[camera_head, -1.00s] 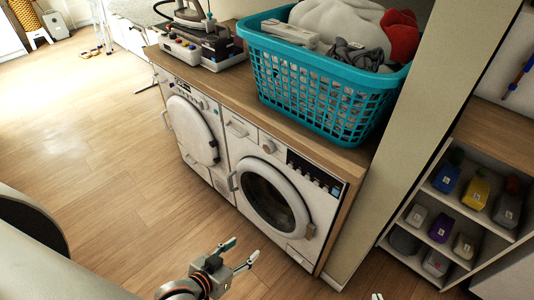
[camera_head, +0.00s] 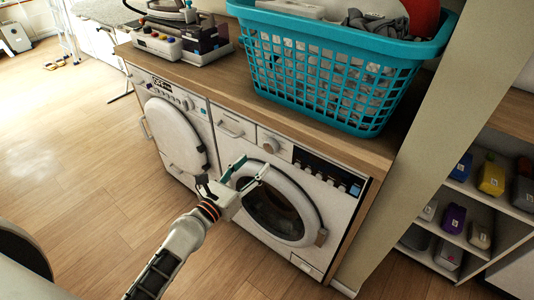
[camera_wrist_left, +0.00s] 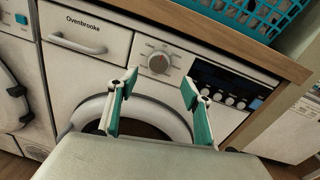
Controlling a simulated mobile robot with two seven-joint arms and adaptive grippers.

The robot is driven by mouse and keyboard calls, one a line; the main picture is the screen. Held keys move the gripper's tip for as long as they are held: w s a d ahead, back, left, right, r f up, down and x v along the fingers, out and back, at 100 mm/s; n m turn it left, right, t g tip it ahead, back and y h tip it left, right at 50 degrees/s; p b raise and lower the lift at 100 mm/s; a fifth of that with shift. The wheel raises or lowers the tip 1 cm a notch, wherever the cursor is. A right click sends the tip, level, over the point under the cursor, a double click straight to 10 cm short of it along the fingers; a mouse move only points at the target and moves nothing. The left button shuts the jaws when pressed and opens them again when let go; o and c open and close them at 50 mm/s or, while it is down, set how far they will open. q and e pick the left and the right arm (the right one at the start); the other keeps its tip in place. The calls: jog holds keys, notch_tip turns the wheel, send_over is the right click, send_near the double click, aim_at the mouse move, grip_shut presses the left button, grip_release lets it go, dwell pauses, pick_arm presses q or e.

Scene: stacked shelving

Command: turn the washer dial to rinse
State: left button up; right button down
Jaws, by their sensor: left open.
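The washer (camera_head: 330,205) is the white machine on the right, with a round door and a dark display strip. Its dial (camera_head: 270,144) is a round knob left of that strip; it also shows in the left wrist view (camera_wrist_left: 158,63), with small marks around it too small to read. My left gripper (camera_head: 254,164) is open and empty, in front of the washer's upper part. In the left wrist view its two teal-padded fingers (camera_wrist_left: 160,78) are spread, with the dial showing between and just beyond the tips, apart from them. My right gripper is not in view.
A second white machine (camera_head: 172,130) stands left of the washer. A wooden counter (camera_head: 215,88) covers both, holding a teal laundry basket (camera_head: 320,85) close above the dial. A wall edge and a shelf unit (camera_head: 480,215) with bottles are at right. The floor in front is clear.

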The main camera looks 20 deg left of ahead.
aim_at(269, 148)
pick_arm(q)
jog(key=shift+n, duration=0.3)
jog(key=b+x, duration=0.1)
jog(key=x, duration=0.7)
jog(key=shift+a, duration=0.1)
jog(key=c, duration=1.1)
